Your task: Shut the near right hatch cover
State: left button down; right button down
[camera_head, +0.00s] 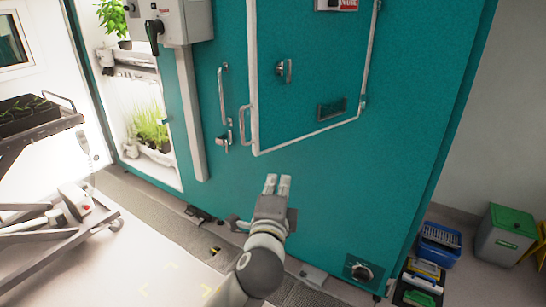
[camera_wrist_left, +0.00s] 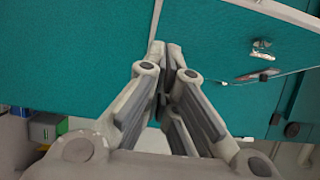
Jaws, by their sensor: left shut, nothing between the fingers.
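The hatch cover (camera_head: 310,75) is a teal panel with a white rim on the front of the teal chamber (camera_head: 360,190). It carries a small metal latch handle (camera_head: 284,70) and a dark rectangular plate (camera_head: 332,109). Its top is cut off by the frame. I cannot tell whether it stands slightly ajar. My left gripper (camera_head: 277,182) is shut and empty, below the cover's lower edge and in front of the teal front. In the left wrist view its fingertips (camera_wrist_left: 167,50) are together against a teal background, apparently touching nothing. My right gripper is not in view.
A lit opening with plants (camera_head: 150,128) is at the left, beside a cart (camera_head: 38,128) with a dark tray. A grey bin with a green lid (camera_head: 507,225) and a blue basket (camera_head: 440,243) stand at the lower right.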

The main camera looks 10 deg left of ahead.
pick_arm(q)
jog(key=w+a+p, duration=0.1)
jog(key=w, duration=0.3)
jog(key=w+p, duration=0.1)
jog(key=w, duration=0.3)
jog(key=w+a+p, duration=0.1)
jog(key=w+p, duration=0.1)
jog(key=w, duration=0.2)
jog(key=shift+w+a+f, duration=0.1)
jog(key=shift+w+a, duration=0.2)
jog(key=shift+a, duration=0.05)
